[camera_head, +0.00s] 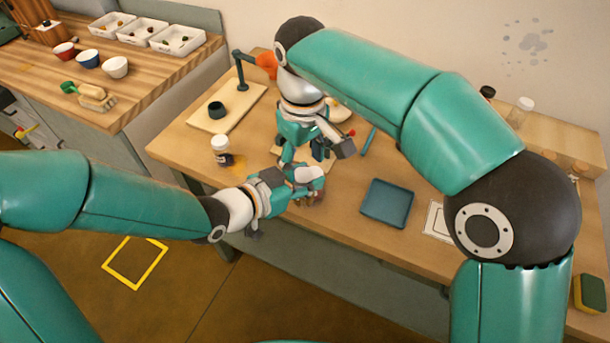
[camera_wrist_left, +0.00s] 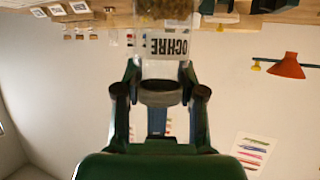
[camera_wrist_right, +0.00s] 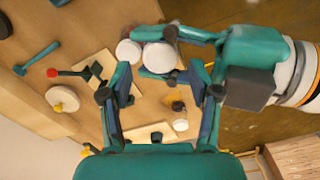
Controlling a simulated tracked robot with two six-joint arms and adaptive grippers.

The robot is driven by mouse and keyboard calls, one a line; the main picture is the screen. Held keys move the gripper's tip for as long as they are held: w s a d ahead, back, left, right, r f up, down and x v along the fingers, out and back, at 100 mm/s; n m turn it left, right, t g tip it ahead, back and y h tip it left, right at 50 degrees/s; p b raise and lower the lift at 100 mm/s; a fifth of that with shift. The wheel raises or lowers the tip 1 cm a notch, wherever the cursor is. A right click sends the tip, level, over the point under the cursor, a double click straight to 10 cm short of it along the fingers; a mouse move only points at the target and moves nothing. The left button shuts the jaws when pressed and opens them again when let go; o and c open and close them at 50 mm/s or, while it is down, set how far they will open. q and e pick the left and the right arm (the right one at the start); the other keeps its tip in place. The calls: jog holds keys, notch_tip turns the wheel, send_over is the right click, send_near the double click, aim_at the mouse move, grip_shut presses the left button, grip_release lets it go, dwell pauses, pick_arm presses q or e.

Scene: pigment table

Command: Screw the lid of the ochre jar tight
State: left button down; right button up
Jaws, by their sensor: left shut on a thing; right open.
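The ochre jar, its label reading OCHRE upside down in the left wrist view (camera_wrist_left: 168,47), is clear with brown contents. A pale round lid (camera_wrist_left: 161,94) is at its top end; I cannot tell how tight it sits. My left gripper (camera_head: 302,180) is shut on the jar at the table's front edge; its fingers (camera_wrist_left: 160,90) flank it. My right gripper (camera_head: 315,158) is open above, pointing down. In the right wrist view, its open fingers (camera_wrist_right: 160,95) are apart from the white lid (camera_wrist_right: 160,57), beside the left gripper's fingers.
Another white disc (camera_wrist_right: 128,52) is close beside. A white-lidded jar (camera_head: 220,145) stands left, near an ochre patch (camera_head: 238,163). A blue tray (camera_head: 387,203) lies right. The table's front edge is close to my left gripper.

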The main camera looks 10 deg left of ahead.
aim_at(304, 174)
jog(key=shift+f, duration=1.5)
jog(key=c, duration=1)
jog(key=o, duration=1.1)
jog(key=shift+c, duration=0.2)
jog(key=shift+r, duration=2.3)
jog(key=shift+c, duration=0.3)
